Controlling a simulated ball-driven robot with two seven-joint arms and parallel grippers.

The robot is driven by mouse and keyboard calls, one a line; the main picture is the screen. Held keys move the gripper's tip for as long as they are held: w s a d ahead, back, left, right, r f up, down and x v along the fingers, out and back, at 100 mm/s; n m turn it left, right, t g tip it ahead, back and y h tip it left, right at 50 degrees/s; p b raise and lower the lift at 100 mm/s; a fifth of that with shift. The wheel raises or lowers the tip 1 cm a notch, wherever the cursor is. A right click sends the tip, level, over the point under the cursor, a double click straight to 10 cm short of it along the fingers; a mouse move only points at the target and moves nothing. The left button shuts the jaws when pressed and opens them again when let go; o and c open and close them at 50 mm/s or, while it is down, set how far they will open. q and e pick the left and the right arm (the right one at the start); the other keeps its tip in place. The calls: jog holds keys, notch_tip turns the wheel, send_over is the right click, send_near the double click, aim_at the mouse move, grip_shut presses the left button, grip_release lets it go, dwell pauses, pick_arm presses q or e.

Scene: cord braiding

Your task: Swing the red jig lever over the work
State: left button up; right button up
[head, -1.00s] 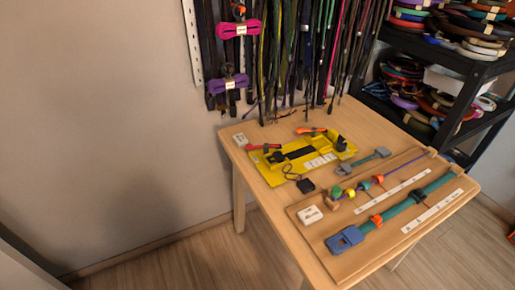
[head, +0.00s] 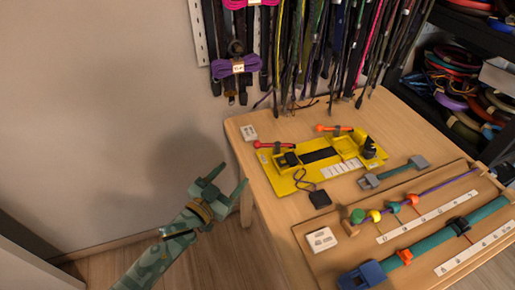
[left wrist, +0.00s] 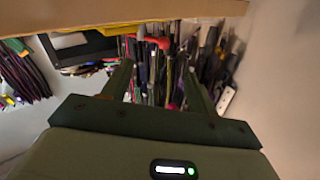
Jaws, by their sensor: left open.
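The yellow jig (head: 290,183) lies on the back left part of the table. Its red lever (head: 274,145) is at the jig's back left and points left, with its red tip out past the jig. A second, orange-red lever (head: 334,128) sits at the jig's back edge. My left gripper (head: 230,178) is open and empty, left of the table and apart from the jig and lever. Its two fingers (left wrist: 158,72) show spread in the left wrist view, with nothing between them. The right gripper is not in view.
The table (head: 250,155) has its left edge close to my left gripper. A small black box (head: 320,199) on a cord lies before the jig. A wooden board (head: 310,262) with cords and clips fills the front right. Cords (head: 300,50) hang behind, and a black shelf (head: 470,30) stands right.

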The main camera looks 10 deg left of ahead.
pick_arm(q)
jog(key=b+x, duration=0.1)
jog(key=x, duration=0.3)
jog(key=b+x, duration=0.1)
jog(key=x, duration=0.2)
jog(key=b+x, duration=0.1)
jog(key=x, duration=0.3)
jog(key=shift+w+f, duration=0.4)
jog(key=shift+w+d+r+b, duration=0.25)
jog(key=shift+w+b, duration=0.1)
jog(key=shift+w, duration=0.2)
